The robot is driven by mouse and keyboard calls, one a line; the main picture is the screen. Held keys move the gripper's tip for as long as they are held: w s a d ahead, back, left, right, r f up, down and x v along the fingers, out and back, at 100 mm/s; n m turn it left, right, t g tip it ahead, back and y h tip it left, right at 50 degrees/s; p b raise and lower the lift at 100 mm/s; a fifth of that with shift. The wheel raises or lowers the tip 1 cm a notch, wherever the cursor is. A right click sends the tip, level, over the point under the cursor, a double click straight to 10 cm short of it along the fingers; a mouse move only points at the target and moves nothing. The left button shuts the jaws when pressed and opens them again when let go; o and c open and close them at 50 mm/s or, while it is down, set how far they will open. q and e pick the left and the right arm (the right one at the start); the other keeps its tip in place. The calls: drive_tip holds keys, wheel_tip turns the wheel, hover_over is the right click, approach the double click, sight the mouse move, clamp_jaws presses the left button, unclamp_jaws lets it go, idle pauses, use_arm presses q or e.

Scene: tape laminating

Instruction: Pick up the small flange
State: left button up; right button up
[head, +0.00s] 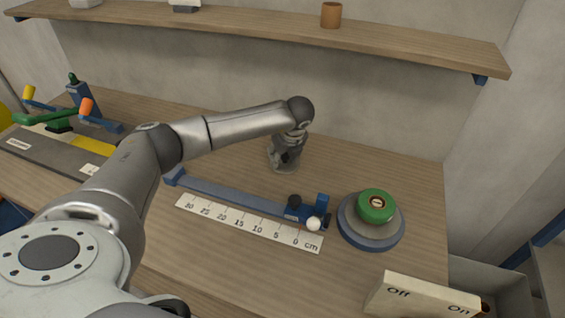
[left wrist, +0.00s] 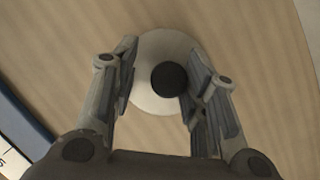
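The small flange is a pale round disc (left wrist: 154,98) with a dark round centre, lying on the wooden table in the left wrist view. In the head view only part of its rim (head: 284,171) shows under my left gripper (head: 285,160). In the left wrist view my left gripper (left wrist: 158,88) is open, pointing down over the disc. One finger is on each side of the dark centre; the right finger is closer to it, and the left has a clear gap. Whether the right finger touches it I cannot tell. My right gripper is not in view.
A blue rail with a white ruler (head: 247,222) lies in front of the flange. A green roll on a round grey base (head: 347,221) stands to the right, an Off/On box (head: 420,297) at the front right. A shelf (head: 250,27) runs above. Coloured fixtures stand left.

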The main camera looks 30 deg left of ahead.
use_arm(q)
drive_tip(key=shift+s+d+f, duration=0.1)
drive_tip(key=shift+s+f, duration=0.05)
drive_tip(key=shift+f, duration=0.35)
clamp_jaws()
drive_tip(key=shift+r, duration=0.15)
